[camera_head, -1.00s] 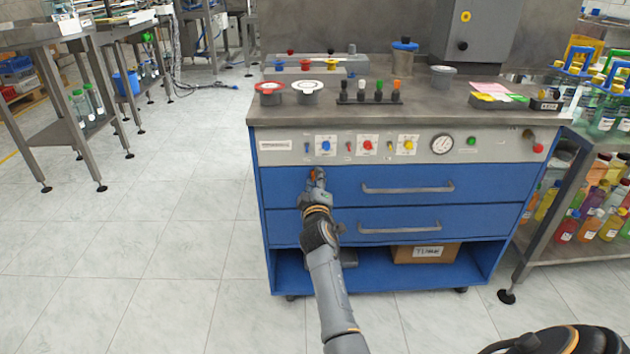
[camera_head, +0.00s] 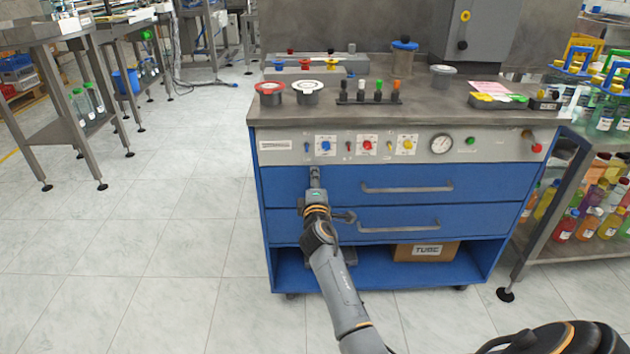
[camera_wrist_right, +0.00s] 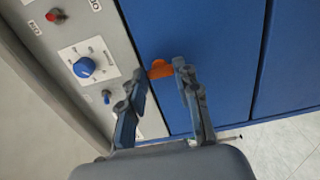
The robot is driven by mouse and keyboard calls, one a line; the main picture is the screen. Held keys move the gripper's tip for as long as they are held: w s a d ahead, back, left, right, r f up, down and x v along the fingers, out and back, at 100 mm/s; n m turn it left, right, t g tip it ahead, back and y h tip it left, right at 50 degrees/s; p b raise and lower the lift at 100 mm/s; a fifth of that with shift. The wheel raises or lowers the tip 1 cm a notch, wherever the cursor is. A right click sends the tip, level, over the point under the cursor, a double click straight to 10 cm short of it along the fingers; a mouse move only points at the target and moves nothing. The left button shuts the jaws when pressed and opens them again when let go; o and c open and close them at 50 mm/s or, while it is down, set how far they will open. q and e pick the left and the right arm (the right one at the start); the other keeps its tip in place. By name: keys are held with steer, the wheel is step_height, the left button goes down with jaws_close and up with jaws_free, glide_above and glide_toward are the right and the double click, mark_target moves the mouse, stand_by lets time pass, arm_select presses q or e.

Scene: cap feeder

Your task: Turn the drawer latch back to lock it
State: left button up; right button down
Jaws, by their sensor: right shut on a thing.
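The drawer latch (camera_wrist_right: 160,69) is a small orange piece on the upper blue drawer front (camera_head: 410,178), near its left end. My right gripper (camera_head: 314,172) is at that spot and hides the latch in the head view. In the right wrist view, my right gripper (camera_wrist_right: 158,76) has one finger on each side of the latch and is shut on it. Much of the latch is hidden, so its exact angle is hard to tell. The upper drawer looks closed. My left gripper is out of view.
A grey panel with knobs (camera_head: 367,146) and a gauge (camera_head: 442,143) sits just above the drawer. Drawer handles (camera_head: 407,188) lie to the right of my gripper. Cups and small parts stand on the worktop (camera_head: 420,107). The floor (camera_head: 190,230) at left is clear.

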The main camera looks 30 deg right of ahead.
steer(key=c, duration=1)
jaws_free()
steer(key=shift+o, duration=0.2)
steer(key=v, duration=1.2)
steer(key=shift+s+d+f, duration=0.1)
steer(key=shift+s, duration=0.05)
